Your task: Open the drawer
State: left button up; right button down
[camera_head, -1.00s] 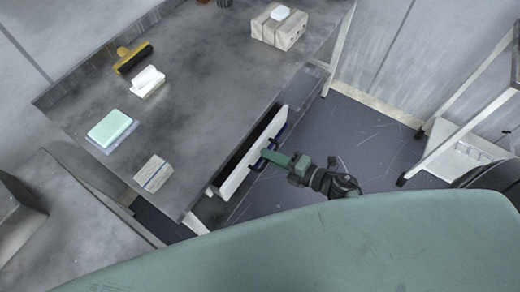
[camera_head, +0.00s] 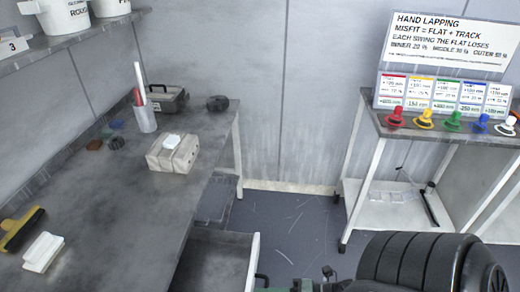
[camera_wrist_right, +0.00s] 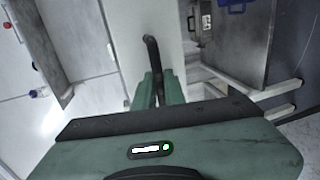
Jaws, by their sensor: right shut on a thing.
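The drawer (camera_head: 215,258) stands pulled out from under the grey workbench in the head view, its grey inside showing. Its white front panel (camera_head: 253,262) also fills the upper middle of the right wrist view (camera_wrist_right: 145,18). The dark bar handle (camera_wrist_right: 152,55) is on that front. My right gripper (camera_wrist_right: 158,88) is shut on the handle, with its green fingers on either side. In the head view only a little of the right gripper and wrist shows at the bottom edge. My left gripper is not in view.
A white-legged stand (camera_head: 365,125) with coloured knobs is at right. Floor (camera_head: 290,225) lies open between.

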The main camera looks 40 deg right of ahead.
jog(key=c, duration=1.8)
grip_release()
jog(key=shift+o, duration=0.2)
jog(key=v, duration=0.7)
jog(key=shift+s+d+b, duration=0.25)
jog(key=shift+s+b, duration=0.05)
jog(key=shift+b, duration=0.1)
